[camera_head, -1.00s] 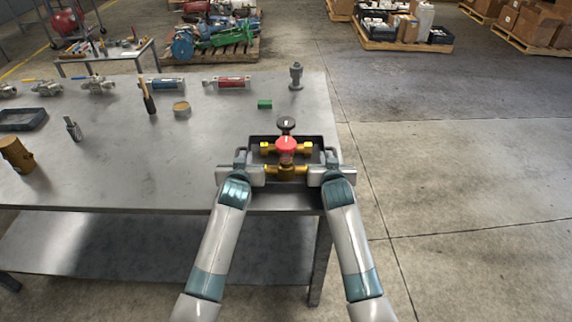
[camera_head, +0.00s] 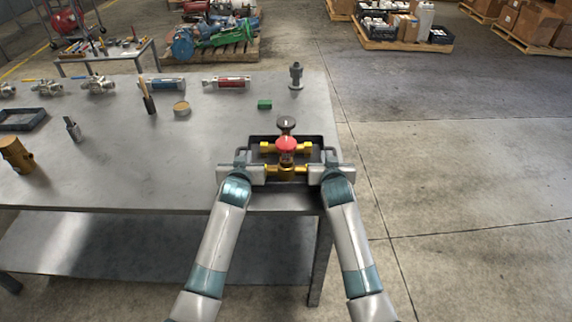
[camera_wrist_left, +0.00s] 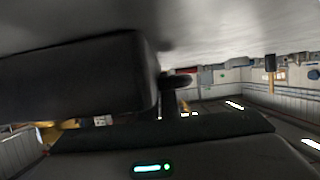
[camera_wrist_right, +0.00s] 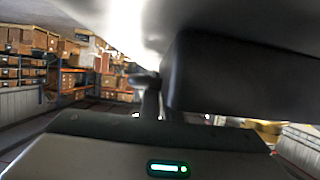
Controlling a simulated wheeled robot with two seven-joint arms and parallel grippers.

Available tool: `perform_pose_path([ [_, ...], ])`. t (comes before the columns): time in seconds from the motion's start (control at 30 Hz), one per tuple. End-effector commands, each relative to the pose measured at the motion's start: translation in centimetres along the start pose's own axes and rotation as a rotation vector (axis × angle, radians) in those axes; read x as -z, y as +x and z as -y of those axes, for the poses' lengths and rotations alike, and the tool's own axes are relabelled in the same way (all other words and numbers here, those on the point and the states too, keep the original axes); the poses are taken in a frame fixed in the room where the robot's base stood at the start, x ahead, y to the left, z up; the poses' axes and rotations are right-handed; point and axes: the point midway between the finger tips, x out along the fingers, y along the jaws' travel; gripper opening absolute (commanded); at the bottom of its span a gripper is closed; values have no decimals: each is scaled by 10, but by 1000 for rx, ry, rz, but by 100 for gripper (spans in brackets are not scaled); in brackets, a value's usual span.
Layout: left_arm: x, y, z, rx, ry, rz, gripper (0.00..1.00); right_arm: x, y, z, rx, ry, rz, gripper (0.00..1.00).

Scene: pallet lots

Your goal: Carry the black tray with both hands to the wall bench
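The black tray (camera_head: 257,141) is at the right end of the near metal table (camera_head: 110,180) in the head view. The wrist views show dark parts close up. I cannot tell whether the tray touches the tabletop.
A grey fitting (camera_head: 296,77), a green block (camera_head: 264,104), a tin (camera_head: 181,108) and several tools and valves stand on the table. A smaller bench with tools (camera_head: 105,57) is at the back left. Loaded pallets (camera_head: 402,42) stand behind. The floor right of the table is clear.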

Motion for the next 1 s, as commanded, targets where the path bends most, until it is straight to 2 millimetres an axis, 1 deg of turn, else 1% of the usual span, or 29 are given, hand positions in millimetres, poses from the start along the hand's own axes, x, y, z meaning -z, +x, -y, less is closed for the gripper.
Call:
perform_pose_path([
  [0.03, 4, -1, 0, 0, 0, -4, 0, 5, -1, 0, 1, 0, -5, 0],
  [0.27, 13, -4, 0, 0, 0, -5, 0, 14, -4, 0, 1, 0, -6, 0],
  [0.7, 40, -14, 0, 0, 0, -5, 0, 40, -14, 0, 1, 0, -6, 0],
  [1.0, 49, -17, 0, 0, 0, -5, 0, 49, -17, 0, 1, 0, -6, 0],
])
